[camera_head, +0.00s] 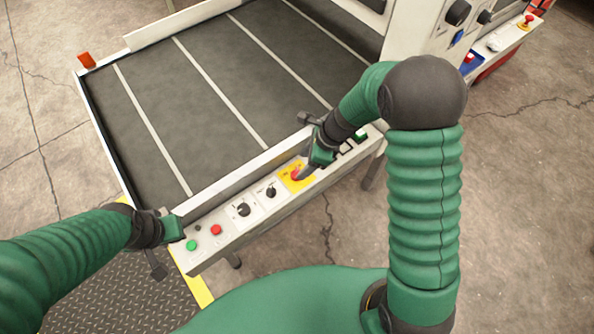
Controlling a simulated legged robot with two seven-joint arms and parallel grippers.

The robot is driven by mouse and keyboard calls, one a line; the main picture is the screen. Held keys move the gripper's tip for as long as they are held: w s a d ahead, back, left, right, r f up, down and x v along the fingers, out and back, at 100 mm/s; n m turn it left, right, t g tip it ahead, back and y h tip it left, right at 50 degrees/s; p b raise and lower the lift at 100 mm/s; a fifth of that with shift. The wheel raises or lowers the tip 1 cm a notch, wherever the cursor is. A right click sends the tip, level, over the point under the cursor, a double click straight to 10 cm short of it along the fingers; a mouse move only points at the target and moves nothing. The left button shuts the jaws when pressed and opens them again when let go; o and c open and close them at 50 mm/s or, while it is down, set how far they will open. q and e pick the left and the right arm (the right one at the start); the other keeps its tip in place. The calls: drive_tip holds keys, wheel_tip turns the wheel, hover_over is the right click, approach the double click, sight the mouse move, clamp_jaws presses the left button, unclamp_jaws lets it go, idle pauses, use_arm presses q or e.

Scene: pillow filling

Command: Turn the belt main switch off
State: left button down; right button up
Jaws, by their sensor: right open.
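The belt main switch (294,175) is a red knob on a yellow plate on the white control panel (208,252) along the conveyor's front edge. My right gripper (307,168) is open, with its dark fingers pointing down at the red knob from the upper right. The fingers partly cover the knob, so I cannot tell whether they touch it or which way it is turned. My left gripper (172,230) is beside the panel's left end, near the green button (191,245); its finger opening is not clear.
The panel also has a red button (216,229) and two black knobs, one larger (243,209) and one smaller (270,192). The grey belt (215,100) with white stripes is empty. A white machine housing (415,40) rises behind.

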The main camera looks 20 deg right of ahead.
sight(297, 172)
drive_tip(key=x, duration=0.4)
drive_tip(key=shift+a+f+b, duration=0.15)
drive_tip(key=shift+f+b, duration=0.2)
drive_tip(key=shift+b, duration=0.05)
drive_tip(key=shift+f, duration=0.3)
clamp_jaws()
